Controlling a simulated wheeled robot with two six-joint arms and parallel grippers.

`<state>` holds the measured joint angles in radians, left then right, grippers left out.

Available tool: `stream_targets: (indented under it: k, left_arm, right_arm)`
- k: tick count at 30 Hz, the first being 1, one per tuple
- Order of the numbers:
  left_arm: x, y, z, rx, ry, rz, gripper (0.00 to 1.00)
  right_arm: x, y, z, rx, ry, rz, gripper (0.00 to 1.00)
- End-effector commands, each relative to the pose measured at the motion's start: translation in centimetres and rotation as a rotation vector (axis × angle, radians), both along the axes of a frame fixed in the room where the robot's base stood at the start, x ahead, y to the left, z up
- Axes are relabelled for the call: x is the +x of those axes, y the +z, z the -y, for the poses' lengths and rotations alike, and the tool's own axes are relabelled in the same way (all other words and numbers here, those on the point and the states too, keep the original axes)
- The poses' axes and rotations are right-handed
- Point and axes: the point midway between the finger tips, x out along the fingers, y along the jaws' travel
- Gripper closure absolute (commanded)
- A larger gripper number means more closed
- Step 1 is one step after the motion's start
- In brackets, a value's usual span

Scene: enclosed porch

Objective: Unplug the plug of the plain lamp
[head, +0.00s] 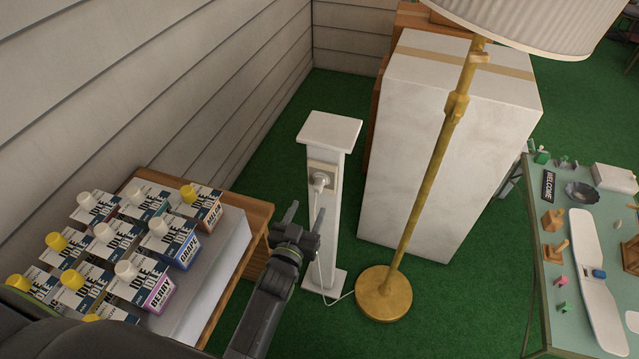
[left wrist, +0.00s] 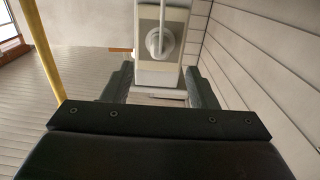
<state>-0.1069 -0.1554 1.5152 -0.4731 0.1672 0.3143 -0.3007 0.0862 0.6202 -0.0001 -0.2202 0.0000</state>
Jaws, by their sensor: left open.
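The white plug (head: 320,181) sits in a socket plate (head: 331,172) on the upper front of a white post (head: 325,215). Its cord runs down the post to the round brass base (head: 383,293) of the floor lamp (head: 440,145), which has a pale ribbed shade (head: 545,18). My left gripper (head: 304,215) is open and empty, in front of the post and a little below the plug. In the left wrist view the plug (left wrist: 160,42) shows above and between the open fingers (left wrist: 160,88), apart from them. My right gripper is not in view.
A wooden table (head: 258,214) with several cartons (head: 150,285) stands left of my arm. A tall white box (head: 425,150) stands behind the lamp pole. A green table (head: 557,335) with small items is at the right.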

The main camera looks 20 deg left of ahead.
Motion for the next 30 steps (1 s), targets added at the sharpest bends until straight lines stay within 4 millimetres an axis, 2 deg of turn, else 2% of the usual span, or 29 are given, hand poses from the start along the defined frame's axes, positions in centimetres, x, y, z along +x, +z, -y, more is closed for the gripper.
stream_targets:
  k: [18, 24, 30]
  left_arm:
    - [7.6, -0.4, 0.2, 0.002, 0.000, 0.001, 0.47]
    - [8.6, -0.1, 0.3, 0.001, 0.000, 0.000, 0.47]
    - [8.7, 0.0, 0.3, 0.001, 0.000, -0.001, 0.47]
  right_arm:
    - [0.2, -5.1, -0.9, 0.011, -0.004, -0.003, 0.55]
    - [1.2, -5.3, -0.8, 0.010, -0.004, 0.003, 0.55]
    - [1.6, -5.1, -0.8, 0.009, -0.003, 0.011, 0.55]
